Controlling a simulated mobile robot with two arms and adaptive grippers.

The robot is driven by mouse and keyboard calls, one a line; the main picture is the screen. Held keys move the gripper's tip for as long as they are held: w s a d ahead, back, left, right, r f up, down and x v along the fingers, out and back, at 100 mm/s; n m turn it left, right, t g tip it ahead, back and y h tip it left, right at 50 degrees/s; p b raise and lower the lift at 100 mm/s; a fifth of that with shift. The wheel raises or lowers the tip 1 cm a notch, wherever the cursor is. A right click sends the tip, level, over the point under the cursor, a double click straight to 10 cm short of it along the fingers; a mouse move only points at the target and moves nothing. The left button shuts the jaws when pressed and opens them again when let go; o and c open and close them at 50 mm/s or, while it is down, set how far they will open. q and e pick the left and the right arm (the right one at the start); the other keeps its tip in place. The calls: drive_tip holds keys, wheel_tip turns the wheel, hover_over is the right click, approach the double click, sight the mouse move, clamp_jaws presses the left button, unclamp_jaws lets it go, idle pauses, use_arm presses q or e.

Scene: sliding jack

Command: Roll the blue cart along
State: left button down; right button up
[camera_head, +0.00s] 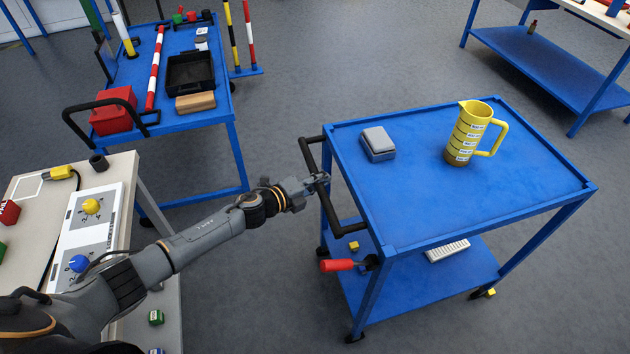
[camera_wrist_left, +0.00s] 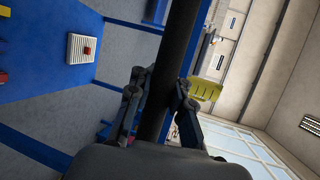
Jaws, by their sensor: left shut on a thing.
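The blue cart (camera_head: 432,215) stands at the right of the head view, with a flat top, a lower shelf and a black push handle (camera_head: 330,205) on its left side. My left gripper (camera_head: 318,181) is shut on this handle. In the left wrist view the dark handle bar (camera_wrist_left: 180,60) runs between the fingers of my left gripper (camera_wrist_left: 155,105). A yellow measuring jug (camera_head: 466,135) and a grey box (camera_head: 378,144) sit on the cart's top. My right gripper is not in view.
A second blue cart (camera_head: 185,125) with a red box (camera_head: 113,111) and a black tray (camera_head: 190,72) stands at the back left. A workbench with a control panel (camera_head: 85,222) is at the left. A blue-framed table (camera_head: 545,65) is at the far right. Grey floor (camera_head: 350,60) is clear behind the cart.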

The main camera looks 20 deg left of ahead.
use_arm(q)
drive_tip(key=shift+d+r, duration=0.15)
drive_tip(key=shift+r, duration=0.1)
drive_tip(key=c, duration=1.2)
unclamp_jaws()
drive_tip(key=shift+s, duration=0.1)
drive_tip(key=shift+o, duration=0.2)
drive_tip(key=shift+f, duration=0.1)
drive_tip(key=v, duration=1.2)
